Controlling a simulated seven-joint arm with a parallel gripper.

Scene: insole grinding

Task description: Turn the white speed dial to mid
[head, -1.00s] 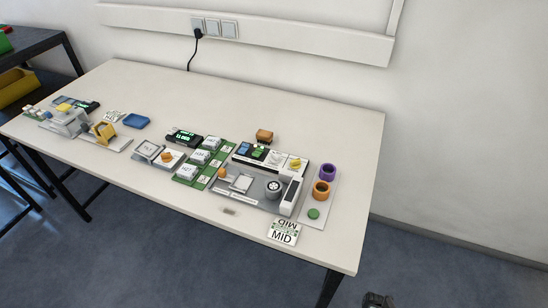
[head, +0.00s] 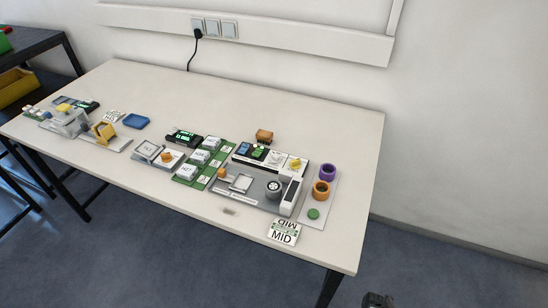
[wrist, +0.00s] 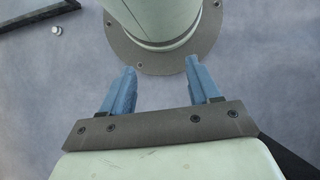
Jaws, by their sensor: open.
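The white speed dial (head: 276,158) appears small on the light panel behind the grinding unit (head: 250,192), between a green control and a yellow knob; its setting is too small to read. A card marked MID (head: 284,233) lies at the front edge of the table. My gripper (wrist: 160,66) is open and empty in the wrist view, its two blue fingers apart above the grey floor beside my base. The wrist view shows no dial.
The table (head: 345,150) also carries a purple ring (head: 327,171), an orange ring (head: 321,189), a green disc (head: 313,214), white boxes on a green board, and a blue tray (head: 137,121).

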